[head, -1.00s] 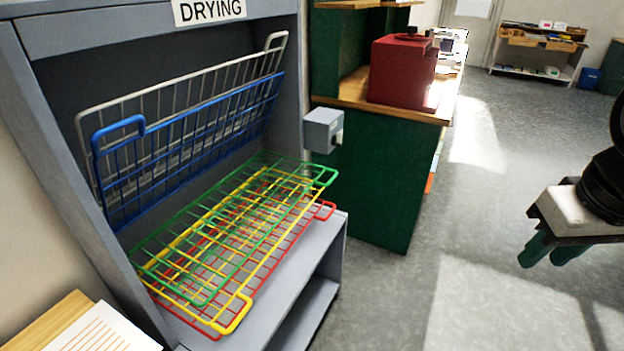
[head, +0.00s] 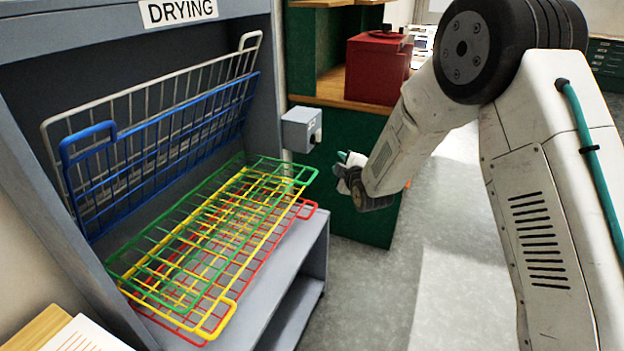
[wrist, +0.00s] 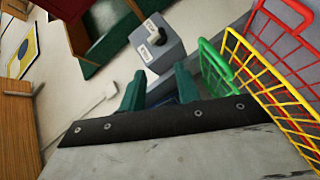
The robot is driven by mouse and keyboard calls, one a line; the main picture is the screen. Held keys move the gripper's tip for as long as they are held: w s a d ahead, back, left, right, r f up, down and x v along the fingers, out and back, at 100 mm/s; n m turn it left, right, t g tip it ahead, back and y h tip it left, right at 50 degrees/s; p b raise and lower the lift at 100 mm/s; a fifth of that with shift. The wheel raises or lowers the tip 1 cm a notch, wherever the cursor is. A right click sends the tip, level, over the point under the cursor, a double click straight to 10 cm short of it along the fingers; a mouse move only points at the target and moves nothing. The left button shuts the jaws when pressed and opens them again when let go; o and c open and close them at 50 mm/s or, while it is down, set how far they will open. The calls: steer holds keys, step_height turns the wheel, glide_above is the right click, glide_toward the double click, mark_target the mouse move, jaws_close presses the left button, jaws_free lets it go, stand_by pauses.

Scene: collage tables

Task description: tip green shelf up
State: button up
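The green shelf (head: 218,222) is a wire rack lying roughly level in the drying cabinet, above a yellow shelf (head: 232,303) and a red shelf (head: 309,209). Its looped front corner also shows in the wrist view (wrist: 214,62). My gripper (head: 346,156) is to the right of that corner in the head view, apart from it. In the wrist view my gripper (wrist: 160,88) has its two green fingers spread with nothing between them, and the green loop is just right of the right finger.
A blue shelf (head: 165,138) and a grey shelf (head: 118,100) stand tipped up at the cabinet's back. A grey box (head: 300,129) is fixed to the cabinet's right side, close to my gripper. A green cabinet with a red box (head: 376,68) stands behind.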

mark_target(312, 178)
steer(key=s+a+f+n+t+y, duration=0.1)
steer(key=a+f+n, duration=0.15)
steer(key=f, duration=0.25)
steer(key=a+f+n+t+y, duration=0.2)
steer(key=a+f, duration=0.1)
steer(key=f, duration=0.2)
steer(key=x, duration=0.7)
steer(key=shift+w+a+f, duration=0.15)
steer(key=shift+a+f, duration=0.15)
jaws_close()
